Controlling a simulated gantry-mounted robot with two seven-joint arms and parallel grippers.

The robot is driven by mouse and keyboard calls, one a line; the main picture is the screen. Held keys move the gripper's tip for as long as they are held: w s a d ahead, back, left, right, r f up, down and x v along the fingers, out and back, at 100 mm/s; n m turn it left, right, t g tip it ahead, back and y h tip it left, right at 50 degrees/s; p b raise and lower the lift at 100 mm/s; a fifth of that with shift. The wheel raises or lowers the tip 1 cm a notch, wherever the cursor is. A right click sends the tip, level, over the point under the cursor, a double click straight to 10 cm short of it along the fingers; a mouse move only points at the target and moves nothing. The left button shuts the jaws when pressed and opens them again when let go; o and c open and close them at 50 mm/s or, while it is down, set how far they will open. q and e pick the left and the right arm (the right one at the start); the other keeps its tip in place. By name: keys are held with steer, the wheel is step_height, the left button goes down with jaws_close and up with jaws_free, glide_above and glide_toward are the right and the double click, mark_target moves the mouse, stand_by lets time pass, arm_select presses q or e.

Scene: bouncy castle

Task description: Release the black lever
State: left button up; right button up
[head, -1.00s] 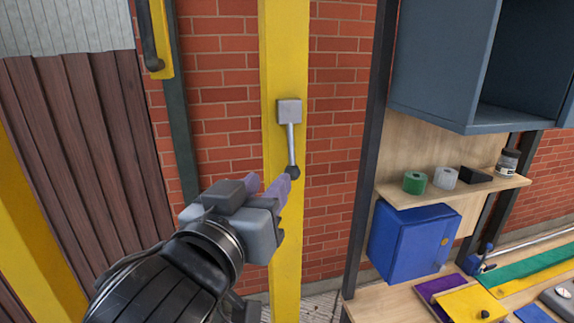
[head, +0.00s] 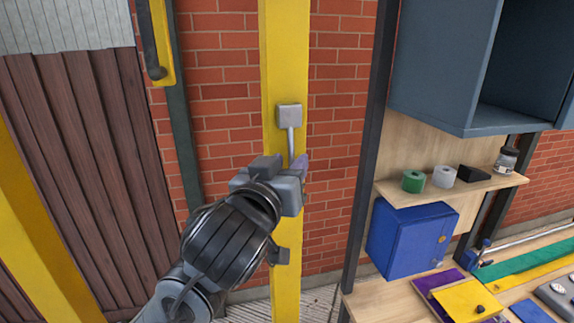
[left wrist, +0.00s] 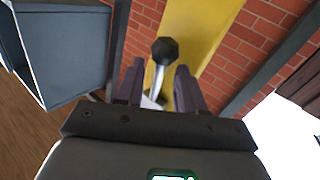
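The lever is a grey metal rod (head: 291,140) hanging from a grey square box (head: 289,115) on the yellow post (head: 284,60). Its black knob is hidden behind my left gripper (head: 300,167) in the head view. In the left wrist view the black knob (left wrist: 164,50) shows just beyond the fingertips, with the rod running back between the two fingers. My left gripper (left wrist: 159,76) is open, its purple-grey fingers on either side of the rod with gaps visible. My right gripper is not in view.
A brick wall (head: 335,130) lies behind the post. To the right are a shelf (head: 410,192) with tape rolls, a blue box (head: 408,240) and a workbench (head: 385,300). Another dark handle (head: 152,45) on a yellow plate is at the upper left.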

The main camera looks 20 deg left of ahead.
arm_select(q)
jaws_close()
steer(key=shift+f, duration=0.25)
stand_by(1.0)
